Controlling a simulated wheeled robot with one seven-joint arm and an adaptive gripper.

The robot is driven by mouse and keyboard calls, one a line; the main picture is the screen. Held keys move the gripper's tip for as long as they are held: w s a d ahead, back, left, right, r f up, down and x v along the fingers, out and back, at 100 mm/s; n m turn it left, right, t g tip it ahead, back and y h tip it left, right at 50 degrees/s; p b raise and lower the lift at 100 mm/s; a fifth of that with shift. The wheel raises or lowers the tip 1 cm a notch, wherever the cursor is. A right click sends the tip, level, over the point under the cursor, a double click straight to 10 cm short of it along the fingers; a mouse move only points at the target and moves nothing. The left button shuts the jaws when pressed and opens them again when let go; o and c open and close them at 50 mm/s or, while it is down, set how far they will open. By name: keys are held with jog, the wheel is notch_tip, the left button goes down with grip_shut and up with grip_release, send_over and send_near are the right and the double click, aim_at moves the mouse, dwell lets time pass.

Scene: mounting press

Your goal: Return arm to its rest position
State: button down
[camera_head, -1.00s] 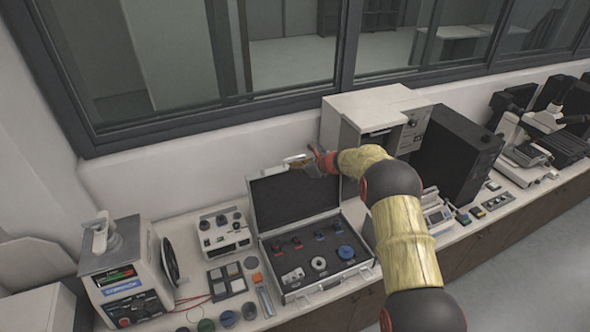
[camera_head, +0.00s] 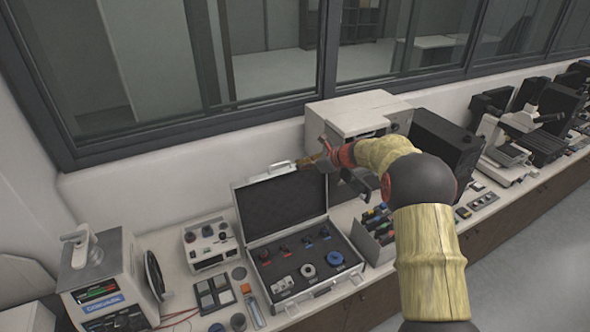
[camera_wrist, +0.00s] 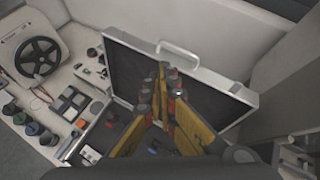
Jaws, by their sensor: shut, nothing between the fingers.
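My gripper (camera_head: 312,160) is at the end of my raised yellow arm in the head view, in front of the beige box and above the right part of the open case lid. In the wrist view its fingers (camera_wrist: 168,72) meet at the tips, with nothing between them. The open case (camera_head: 300,262) stands on the counter below, its dark lid (camera_head: 283,205) upright. Small parts lie in its foam, including a blue ring (camera_head: 335,258) and a grey ring (camera_head: 308,271). The lid handle (camera_wrist: 178,50) shows just beyond the fingers.
The mounting press (camera_head: 105,280) stands at the left, with a control box (camera_head: 210,243) beside it. A beige box (camera_head: 360,113) and a black unit (camera_head: 445,145) stand right of the case. A microscope (camera_head: 510,130) is farther right. The space above the counter is open at the left.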

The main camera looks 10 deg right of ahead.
jog(key=s+f+n+g+h, duration=0.1)
jog(key=s+f+n+g, duration=0.1)
jog(key=s+f+n, duration=0.3)
jog(key=s+f+n+g, duration=0.25)
jog(key=s+n, duration=0.25)
jog(key=s, duration=0.3)
jog(key=s+d+f+n+h+b, duration=0.1)
jog(key=s+n+b, duration=0.4)
jog(key=s, duration=0.9)
jog(key=s+d+f+n+t+h+b, duration=0.1)
jog(key=s+f+n+h+b, duration=0.2)
jog(key=s+b, duration=0.9)
jog(key=s+d+f+n+t+h+b, duration=0.1)
jog(key=s+n+b, duration=0.6)
jog(key=s, duration=1.1)
jog(key=shift+s+f+n+h+b, duration=0.15)
jog(key=shift+f+n+h+b, duration=0.35)
jog(key=shift+h+b, duration=0.55)
jog(key=shift+d+f, duration=0.1)
jog(key=shift+f, duration=0.05)
